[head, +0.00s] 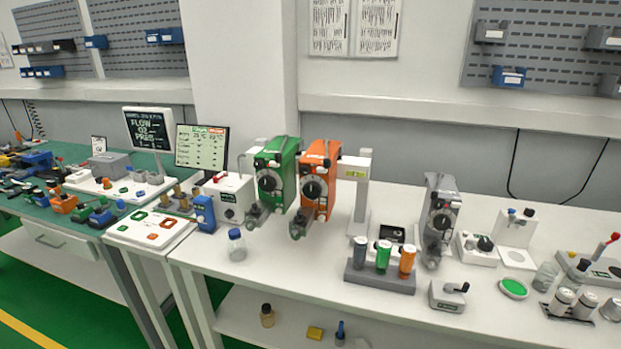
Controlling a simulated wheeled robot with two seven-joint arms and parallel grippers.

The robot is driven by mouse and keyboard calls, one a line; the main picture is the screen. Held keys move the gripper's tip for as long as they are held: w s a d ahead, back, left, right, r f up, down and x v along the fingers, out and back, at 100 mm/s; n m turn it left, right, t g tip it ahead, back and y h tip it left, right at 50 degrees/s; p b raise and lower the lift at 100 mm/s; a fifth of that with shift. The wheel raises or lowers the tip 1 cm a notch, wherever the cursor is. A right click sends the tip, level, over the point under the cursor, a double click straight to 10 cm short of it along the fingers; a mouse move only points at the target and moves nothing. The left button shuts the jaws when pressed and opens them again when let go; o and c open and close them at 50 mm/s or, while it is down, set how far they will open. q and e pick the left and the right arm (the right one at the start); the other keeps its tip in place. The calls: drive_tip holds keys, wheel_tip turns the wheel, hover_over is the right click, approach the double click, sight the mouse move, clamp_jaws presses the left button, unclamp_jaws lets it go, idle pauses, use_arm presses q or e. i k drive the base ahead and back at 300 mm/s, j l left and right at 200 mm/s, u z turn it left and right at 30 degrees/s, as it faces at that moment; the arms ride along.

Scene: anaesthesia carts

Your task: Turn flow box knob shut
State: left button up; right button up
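No part marked clearly as the flow box can be read at this size. A low white box with a round black knob (485,243) stands on the right of the white bench. A white upright box with a dark label and a small red part on top (231,198) stands left of the green machine. A small grey box with a dark-tipped lever (448,296) sits near the front edge. I cannot tell which is the flow box, nor how far any knob is turned. Neither of my grippers is in view.
Green (274,175) and orange (317,185) dial machines stand mid-bench, with a grey one (440,220) to the right. A rack of coloured canisters (380,279) stands in front. A dark screen reading FLOW (147,128) is at left. The white bench (300,262) is clear front-centre.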

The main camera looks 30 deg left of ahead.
sight(229, 213)
drive_tip(key=u, duration=1.55)
drive_tip(key=i+z, duration=0.25)
drive_tip(key=i, duration=0.3)
drive_tip(key=i+j+z, duration=0.2)
drive_tip(key=i, duration=0.35)
